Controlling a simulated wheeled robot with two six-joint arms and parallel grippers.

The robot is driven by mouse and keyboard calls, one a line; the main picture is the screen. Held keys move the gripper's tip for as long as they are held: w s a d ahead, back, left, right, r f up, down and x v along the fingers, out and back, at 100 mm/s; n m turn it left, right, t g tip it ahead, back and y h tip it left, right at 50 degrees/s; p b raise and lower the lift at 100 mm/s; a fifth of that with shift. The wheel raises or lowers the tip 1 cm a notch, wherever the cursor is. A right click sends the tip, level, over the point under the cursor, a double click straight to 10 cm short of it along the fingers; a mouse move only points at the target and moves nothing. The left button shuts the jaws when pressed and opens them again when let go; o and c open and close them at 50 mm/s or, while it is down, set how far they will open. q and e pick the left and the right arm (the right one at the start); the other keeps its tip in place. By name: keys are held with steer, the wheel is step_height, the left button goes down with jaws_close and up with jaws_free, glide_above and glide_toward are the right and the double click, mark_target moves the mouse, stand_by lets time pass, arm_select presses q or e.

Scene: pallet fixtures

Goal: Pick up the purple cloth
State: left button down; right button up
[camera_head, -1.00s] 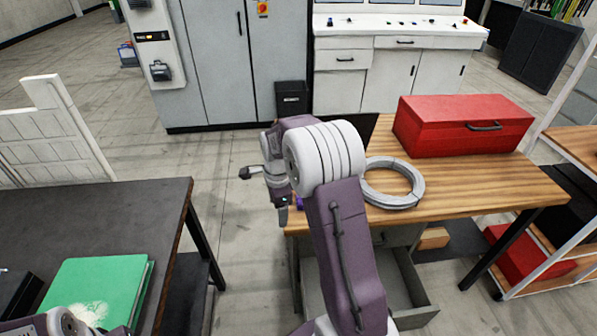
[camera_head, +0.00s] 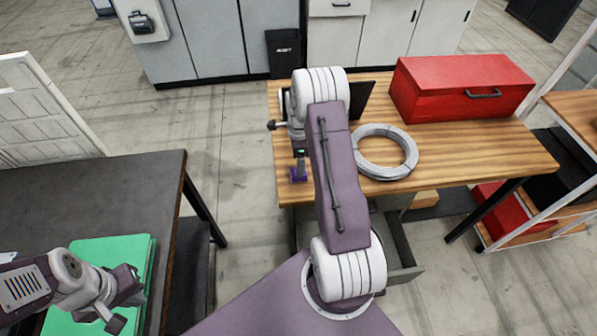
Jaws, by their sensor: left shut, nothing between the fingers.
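A small purple cloth (camera_head: 293,174) lies at the left front edge of the wooden table (camera_head: 440,172). My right gripper (camera_head: 301,172) points down at the cloth, its grey finger covering part of it. Whether its fingers are apart or closed on the cloth cannot be seen. My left gripper (camera_head: 137,298) is shut and empty, above the green folder (camera_head: 108,250) on the dark table at the lower left.
A coil of grey cable (camera_head: 405,165) and a red toolbox (camera_head: 455,88) are on the wooden table. A dark panel stands behind my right wrist. An open drawer is below the tabletop. Bare floor separates this table from the dark table (camera_head: 75,195).

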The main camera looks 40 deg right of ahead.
steer(key=shift+s+f, duration=0.1)
steer(key=f, duration=0.1)
steer(key=f+p, duration=0.1)
steer(key=s+f+p, duration=0.1)
steer(key=shift+a+f, duration=0.4)
steer(key=shift+w+d+f, duration=0.2)
steer(key=shift+w+f, duration=0.1)
steer(key=shift+f, duration=0.2)
steer(key=shift+s+a+r, duration=0.1)
steer(key=c, duration=1.4)
steer(key=shift+c, duration=0.2)
steer(key=shift+r, duration=0.15)
step_height(320, 180, up, 4)
steer(key=shift+f+b, duration=0.1)
steer(key=shift+b, duration=0.85)
steer(key=s+d+r+b, duration=0.2)
steer(key=s+d+r, duration=0.2)
steer(key=s+r, duration=0.3)
steer(key=shift+s, duration=2)
